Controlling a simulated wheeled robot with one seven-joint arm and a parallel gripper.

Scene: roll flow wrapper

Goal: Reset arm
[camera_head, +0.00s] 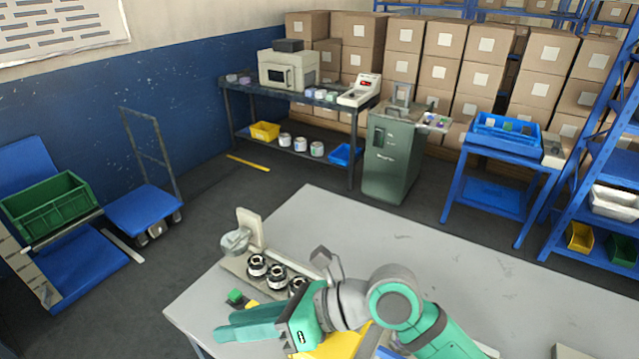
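My arm reaches in from the bottom right over the grey table (420,250). Its green and grey links bend to the left. My gripper (222,327) points left above the table's near left part, with its teal fingers seen from the side. The fingers overlap in this view, so I cannot tell whether they are open or shut. No held object shows between them.
Several dark spools (257,266) stand in a row behind my gripper, partly hidden by my arm. A yellow piece (335,345) lies under my arm. The table's far middle is clear.

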